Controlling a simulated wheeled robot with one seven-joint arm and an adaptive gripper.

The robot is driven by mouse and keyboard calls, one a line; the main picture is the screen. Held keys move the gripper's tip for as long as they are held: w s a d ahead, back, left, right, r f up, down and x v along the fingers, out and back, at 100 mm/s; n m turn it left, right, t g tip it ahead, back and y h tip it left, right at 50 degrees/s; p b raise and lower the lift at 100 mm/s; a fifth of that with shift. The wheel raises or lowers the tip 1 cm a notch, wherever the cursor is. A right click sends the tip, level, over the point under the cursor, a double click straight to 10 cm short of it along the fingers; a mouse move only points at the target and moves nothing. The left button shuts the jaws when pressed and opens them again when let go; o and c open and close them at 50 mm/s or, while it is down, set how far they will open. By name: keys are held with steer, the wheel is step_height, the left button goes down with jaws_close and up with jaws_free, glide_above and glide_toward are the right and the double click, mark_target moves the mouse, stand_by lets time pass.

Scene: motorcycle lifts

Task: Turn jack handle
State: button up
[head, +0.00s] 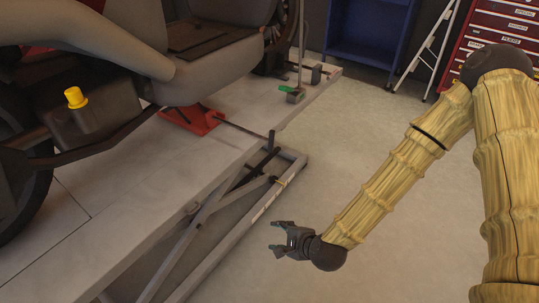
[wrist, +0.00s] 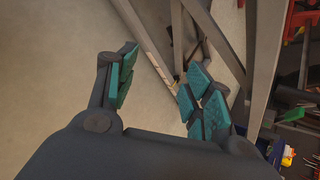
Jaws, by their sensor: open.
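A red jack (head: 196,118) sits on the grey lift platform under the motorcycle. A thin dark rod (head: 240,130) runs from it to the right, past the platform edge. At its outer end is a dark upright handle piece (head: 270,142). My gripper (head: 274,236) is open and empty, low over the floor beside the lift frame. It is apart from the handle, nearer the camera and lower in the head view. In the wrist view, the teal-padded fingers (wrist: 163,62) are spread with nothing between them. I cannot make out the handle clearly there.
The grey lift platform (head: 110,205) and its slanted frame bars (head: 205,215) stand just left of my gripper. Frame bars (wrist: 150,50) also show beyond the fingers in the wrist view. A blue cabinet (head: 368,32) and red tool chest (head: 505,25) stand behind.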

steer(key=w+a+r+m+t+y+b, duration=0.15)
steer(key=w+r+m+t+b, duration=0.25)
steer(key=w+m+b, duration=0.6)
steer(key=m+t+b, duration=0.5)
steer(key=m+b, duration=0.1)
steer(key=b, duration=0.1)
glide_toward(271, 143)
steer(key=b+x, duration=0.2)
steer(key=x, duration=0.7)
steer(key=shift+w+a+b, duration=0.1)
steer(key=shift+a+b, duration=0.05)
steer(key=shift+b, duration=0.2)
steer(key=shift+x, duration=0.8)
steer(key=c, duration=1)
